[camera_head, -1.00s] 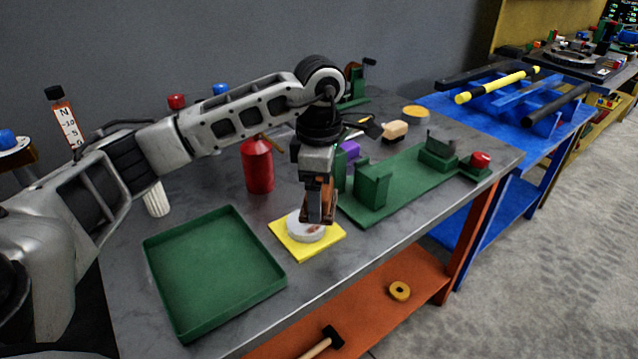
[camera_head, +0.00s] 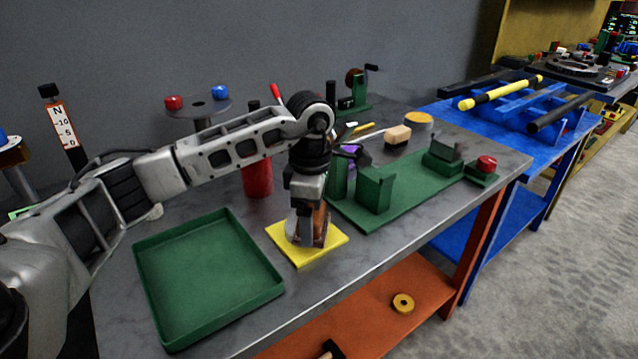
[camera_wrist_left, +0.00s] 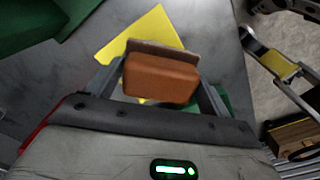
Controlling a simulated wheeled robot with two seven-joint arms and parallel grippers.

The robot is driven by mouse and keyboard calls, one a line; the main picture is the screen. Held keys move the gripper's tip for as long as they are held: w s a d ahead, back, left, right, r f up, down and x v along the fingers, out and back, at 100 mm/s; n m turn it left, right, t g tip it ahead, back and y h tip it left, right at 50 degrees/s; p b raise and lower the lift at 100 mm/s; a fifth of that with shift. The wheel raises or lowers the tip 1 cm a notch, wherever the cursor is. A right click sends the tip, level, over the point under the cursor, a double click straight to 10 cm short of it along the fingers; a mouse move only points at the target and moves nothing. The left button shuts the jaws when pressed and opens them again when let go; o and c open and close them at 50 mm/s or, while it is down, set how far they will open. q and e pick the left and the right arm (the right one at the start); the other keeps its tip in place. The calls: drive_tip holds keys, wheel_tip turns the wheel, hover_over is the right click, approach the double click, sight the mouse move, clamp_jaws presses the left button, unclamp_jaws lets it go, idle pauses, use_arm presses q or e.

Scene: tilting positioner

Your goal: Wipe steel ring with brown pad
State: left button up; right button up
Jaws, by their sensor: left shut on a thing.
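My left gripper (camera_head: 308,238) is shut on the brown pad (camera_wrist_left: 160,78), which spans between its two fingers in the left wrist view. In the head view the pad shows as a narrow brown strip (camera_head: 320,222) by the fingers. The pale steel ring (camera_head: 291,230) sits on a yellow square mat (camera_head: 333,241). The gripper is over the ring and covers most of it; I cannot tell whether pad and ring touch. In the left wrist view the mat (camera_wrist_left: 155,27) extends beyond the pad, which hides most of the ring. My right gripper is not in view.
A green tray (camera_head: 207,278) lies left of the mat. A green base with upright blocks (camera_head: 405,188) stands close on the right. A red cylinder (camera_head: 257,180) stands behind the arm. The bench's front edge lies near the mat, with an orange shelf (camera_head: 372,320) below.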

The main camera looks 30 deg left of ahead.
sight(319, 218)
use_arm(q)
drive_tip(key=shift+w+a, duration=0.25)
drive_tip(key=shift+a, duration=0.55)
drive_tip(key=d, duration=0.1)
drive_tip(key=s+d, duration=0.1)
drive_tip(key=d, duration=0.1)
drive_tip(key=shift+s, duration=0.15)
drive_tip(key=shift+s+d, duration=0.1)
drive_tip(key=shift+d, duration=0.25)
drive_tip(key=shift+s+d+r+p, duration=0.15)
drive_tip(key=shift+r+p, duration=0.15)
drive_tip(key=shift+p, duration=0.2)
wheel_tip(319, 218, up, 2)
drive_tip(key=shift+r+p, duration=0.1)
drive_tip(key=shift+p, duration=0.2)
wheel_tip(319, 218, up, 5)
drive_tip(key=p, duration=0.3)
drive_tip(key=shift+r+p, duration=0.15)
drive_tip(key=shift+p, duration=0.15)
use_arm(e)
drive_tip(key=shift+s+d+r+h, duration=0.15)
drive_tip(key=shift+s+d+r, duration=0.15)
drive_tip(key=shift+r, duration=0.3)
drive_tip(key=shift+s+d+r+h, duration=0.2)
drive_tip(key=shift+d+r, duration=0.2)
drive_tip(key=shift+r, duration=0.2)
